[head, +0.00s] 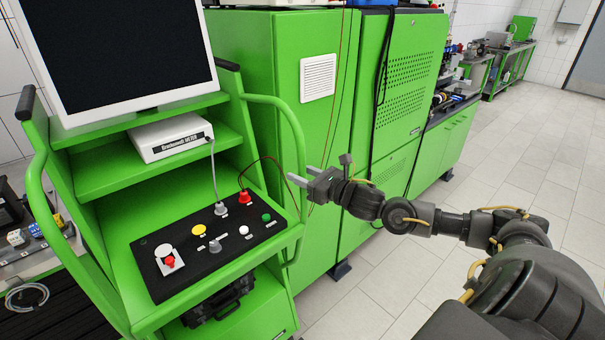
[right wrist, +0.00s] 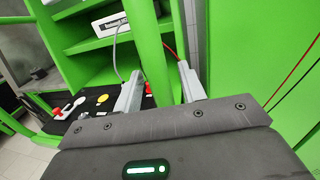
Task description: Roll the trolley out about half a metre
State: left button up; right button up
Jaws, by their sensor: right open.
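The green trolley (head: 90,190) stands at the left in the head view, with a monitor (head: 120,50) on top and a black control panel (head: 215,258) on its lower shelf. Its right side has a curved green handle bar (head: 290,125), which also shows in the right wrist view (right wrist: 150,45). My right gripper (head: 300,174) is at this bar. In the right wrist view its open fingers (right wrist: 160,88) lie one on each side of the bar, with visible room. Whether either finger touches it I cannot tell. My left gripper is not in view.
A tall green cabinet (head: 265,75) stands close behind and right of the trolley. Thin red and black cables hang down its front. A white meter box (head: 170,137) sits on the trolley's middle shelf. The tiled floor (head: 480,190) at the right is clear.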

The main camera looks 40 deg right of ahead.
grip_shut()
dwell(0.3)
jog(key=shift+f, duration=0.1)
